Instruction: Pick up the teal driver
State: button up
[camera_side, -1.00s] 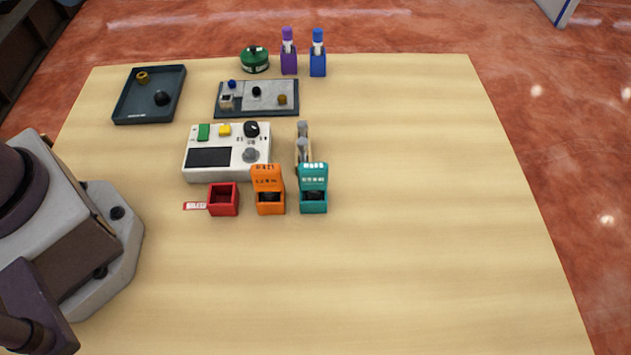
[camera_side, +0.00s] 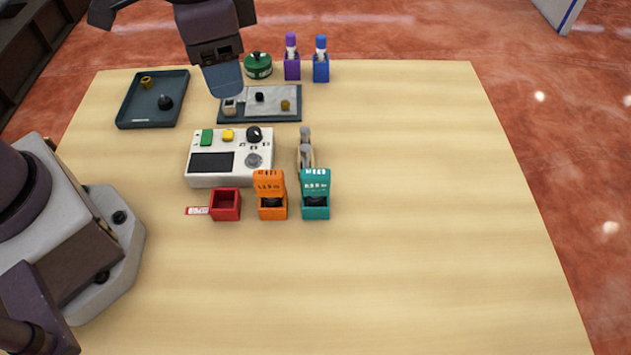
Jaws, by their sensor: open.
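The teal driver (camera_side: 316,194) looks like a small open box with a raised teal panel bearing white marks and a dark round part inside. It stands upright on the table, just right of a similar orange one (camera_side: 271,195). My gripper (camera_side: 224,80) is high at the top left of the picture, over the far part of the table. It is open, though its fingers overlap in this view. It is well apart from the teal driver, and nothing shows between its fingers.
A red box (camera_side: 226,205) stands left of the orange one. A white device (camera_side: 203,178) with buttons and a grey-metal-topped holder (camera_side: 305,150) lie behind. A dark tray (camera_side: 125,116), a grey board (camera_side: 288,116), a green round container (camera_side: 258,67) and purple and blue bottles are farther back. The right and front are clear.

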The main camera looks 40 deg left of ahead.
aim_at(316, 184)
jog(key=w+d+f+m, duration=0.1)
jog(key=d+f, duration=0.1)
jog(key=d, duration=0.1)
jog(key=w+d+f+m, duration=0.1)
jog(key=w+d+f, duration=0.1)
jog(key=d+f, duration=0.1)
jog(key=w+d+f+m, duration=0.1)
jog(key=w+d+f, duration=0.1)
jog(key=d+f, duration=0.1)
jog(key=shift+d+g, duration=0.3)
jog(key=shift+d, duration=0.1)
jog(key=shift+w+d, duration=0.1)
jog(key=shift+w, duration=0.2)
jog(key=f, duration=1.2)
jog(key=shift+a+f, duration=0.2)
jog(key=shift+a, duration=0.05)
grip_shut()
